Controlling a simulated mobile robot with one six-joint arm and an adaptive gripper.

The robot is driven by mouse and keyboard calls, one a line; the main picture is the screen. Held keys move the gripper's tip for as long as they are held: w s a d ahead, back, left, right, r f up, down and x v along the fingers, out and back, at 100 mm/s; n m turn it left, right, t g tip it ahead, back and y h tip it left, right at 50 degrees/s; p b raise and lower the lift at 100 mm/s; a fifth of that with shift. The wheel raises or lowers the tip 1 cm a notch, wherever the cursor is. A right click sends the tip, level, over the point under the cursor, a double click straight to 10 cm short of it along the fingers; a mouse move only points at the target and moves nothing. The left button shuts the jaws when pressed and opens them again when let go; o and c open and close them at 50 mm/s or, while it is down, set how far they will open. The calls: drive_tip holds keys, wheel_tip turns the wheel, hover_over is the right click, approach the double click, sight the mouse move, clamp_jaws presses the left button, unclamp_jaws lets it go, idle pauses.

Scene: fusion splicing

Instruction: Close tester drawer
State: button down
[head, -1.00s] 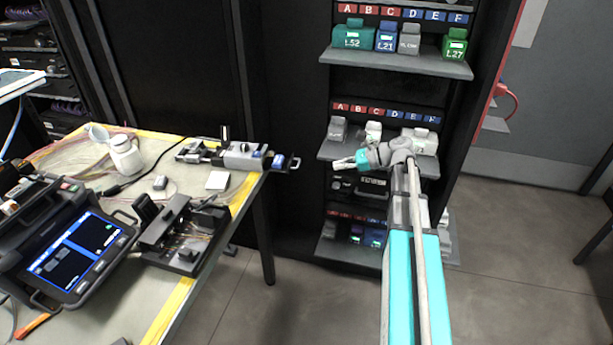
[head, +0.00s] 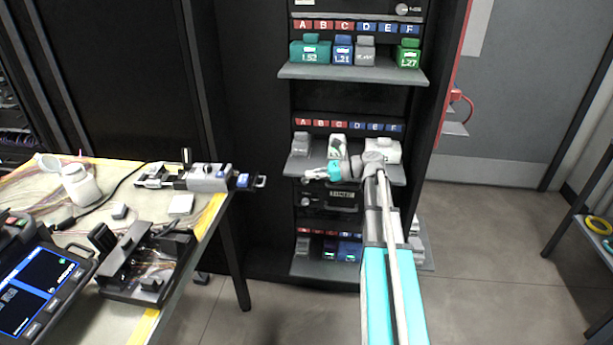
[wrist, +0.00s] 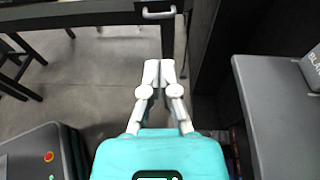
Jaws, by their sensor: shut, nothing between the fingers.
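The grey tester (head: 209,178) sits on the right end of the work table. Its drawer (head: 245,181) is pulled out to the right past the table edge, with a blue block in it and a pale handle (head: 262,181) at its end. The handle also shows in the wrist view (wrist: 158,12), at the top centre ahead of the fingertips. My gripper (head: 307,176) is shut and empty, in the air to the right of the handle and apart from it. In the wrist view the white fingertips (wrist: 159,72) are together. The drawer's inside is hidden there.
The rack shelf (head: 395,172) with labelled boxes stands close behind my gripper. A drawer with a dark handle (head: 342,208) lies below it. A splice unit (head: 145,265) and a white jar (head: 80,185) stand on the table. Between table and rack is free floor.

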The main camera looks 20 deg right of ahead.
drive_tip(key=b+x, duration=0.2)
drive_tip(key=x, duration=1)
drive_tip(key=shift+w+a+b, duration=0.15)
drive_tip(key=shift+a+b, duration=0.15)
drive_tip(key=shift+b, duration=0.05)
drive_tip(key=shift+f, duration=0.15)
